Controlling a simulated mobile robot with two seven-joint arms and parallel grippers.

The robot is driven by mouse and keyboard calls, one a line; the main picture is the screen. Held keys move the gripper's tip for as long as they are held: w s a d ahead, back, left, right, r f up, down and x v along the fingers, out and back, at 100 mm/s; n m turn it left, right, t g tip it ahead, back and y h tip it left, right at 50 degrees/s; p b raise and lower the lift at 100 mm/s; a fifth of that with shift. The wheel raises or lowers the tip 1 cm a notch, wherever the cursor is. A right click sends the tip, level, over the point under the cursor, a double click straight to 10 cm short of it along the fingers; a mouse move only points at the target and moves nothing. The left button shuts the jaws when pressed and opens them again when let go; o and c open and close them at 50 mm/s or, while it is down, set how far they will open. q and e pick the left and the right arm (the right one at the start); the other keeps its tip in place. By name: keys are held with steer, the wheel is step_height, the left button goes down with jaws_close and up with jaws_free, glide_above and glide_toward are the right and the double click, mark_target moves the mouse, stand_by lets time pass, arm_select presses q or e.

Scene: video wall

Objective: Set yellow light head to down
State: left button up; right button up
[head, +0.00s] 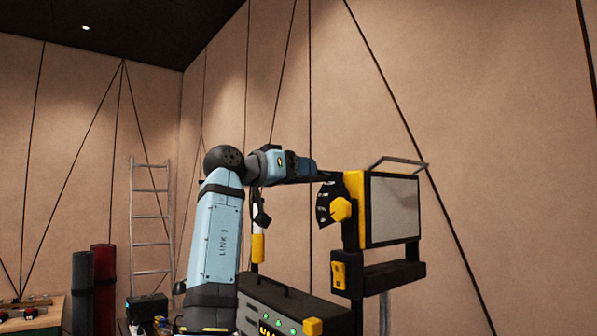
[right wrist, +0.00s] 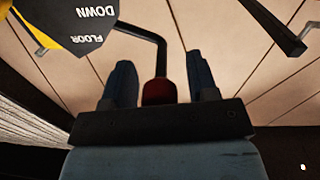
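The yellow light head (head: 354,190), with a pale square panel (head: 393,209), stands upright at the right in the head view, its panel facing right. A black label plate (head: 325,200) and a yellow knob (head: 341,209) are on its left side. In the right wrist view the plate (right wrist: 95,20) reads DOWN and FLOOR. My right gripper (head: 312,170) is at the head's left. In the right wrist view its blue fingers are apart, either side of a red grip (right wrist: 160,92) on a bent black rod (right wrist: 152,38), with narrow gaps showing. My left gripper is out of view.
Below the light head is a black box with a yellow part (head: 339,276). A dark console (head: 290,305) with lit buttons stands below my arm. A ladder (head: 151,220), rolled mats (head: 103,285) and a bench (head: 35,315) are at the left. The wall at the right is bare.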

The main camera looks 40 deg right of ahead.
jaws_close()
steer(key=s+r+m, duration=0.4)
steer(key=m, duration=0.1)
steer(key=shift+s+a, duration=0.25)
steer(key=shift+r, duration=0.1)
steer(key=shift+o, duration=0.9)
jaws_free()
steer(key=w+a+b, duration=0.2)
steer(key=a+b, duration=0.1)
steer(key=a, duration=1)
steer(key=shift+a, duration=0.3)
